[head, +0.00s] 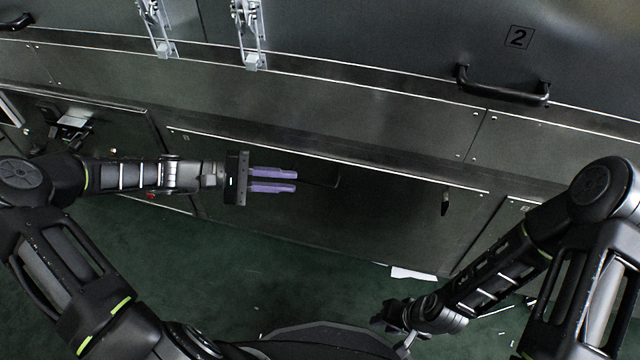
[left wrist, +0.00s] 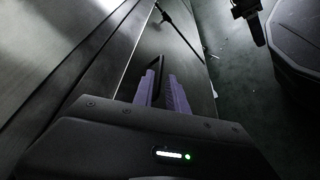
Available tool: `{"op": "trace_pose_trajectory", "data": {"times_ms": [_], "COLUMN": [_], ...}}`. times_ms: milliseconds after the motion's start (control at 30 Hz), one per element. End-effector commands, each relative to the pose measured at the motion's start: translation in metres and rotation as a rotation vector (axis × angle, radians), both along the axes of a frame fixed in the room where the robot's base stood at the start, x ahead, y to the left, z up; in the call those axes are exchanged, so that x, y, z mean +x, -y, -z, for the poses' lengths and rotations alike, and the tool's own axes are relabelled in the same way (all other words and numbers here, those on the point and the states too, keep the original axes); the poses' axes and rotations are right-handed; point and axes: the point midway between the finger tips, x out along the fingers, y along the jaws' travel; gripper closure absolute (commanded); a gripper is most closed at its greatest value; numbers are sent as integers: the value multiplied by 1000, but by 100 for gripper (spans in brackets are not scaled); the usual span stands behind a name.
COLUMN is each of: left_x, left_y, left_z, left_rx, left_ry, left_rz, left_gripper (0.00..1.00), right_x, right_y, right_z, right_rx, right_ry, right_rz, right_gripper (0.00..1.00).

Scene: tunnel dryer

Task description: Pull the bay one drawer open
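The wide dark metal drawer front (head: 390,215) sits low in the cabinet in the head view and looks closed. No bay one label is readable. A thin dark handle (head: 335,179) stands out just beyond my left fingertips; it shows as a black loop in the left wrist view (left wrist: 137,72). My left gripper (head: 296,181) has purple fingers apart with a gap between them, pointing right along the drawer front. I see nothing held between them; contact with the handle cannot be told. My right gripper (head: 392,325) is low near the floor, away from the drawer, its fingers unclear.
Above is a closed door marked 2 (head: 518,37) with a black handle (head: 503,88). Metal latches (head: 249,35) hang at the upper left. A small dark lever (head: 445,204) is on the drawer's right end. White paper (head: 413,273) lies on the green floor (head: 270,280), mostly clear.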

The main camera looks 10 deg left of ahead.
Motion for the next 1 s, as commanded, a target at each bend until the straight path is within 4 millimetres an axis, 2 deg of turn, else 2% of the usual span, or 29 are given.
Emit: {"op": "trace_pose_trajectory", "data": {"times_ms": [267, 700, 1000], "left_x": [3, 18, 20], "left_y": [11, 69, 74], "left_z": [5, 18, 18], "left_rx": [-1, 0, 1], "left_ry": [-1, -3, -2], "left_rz": [2, 1, 1], "left_gripper": [82, 82, 82], "right_x": [0, 4, 4], "right_y": [0, 0, 0], "right_z": [5, 26, 26], "right_rx": [0, -3, -2], "right_ry": [1, 11, 12], "right_rz": [0, 6, 7], "right_gripper": [70, 70, 70]}}
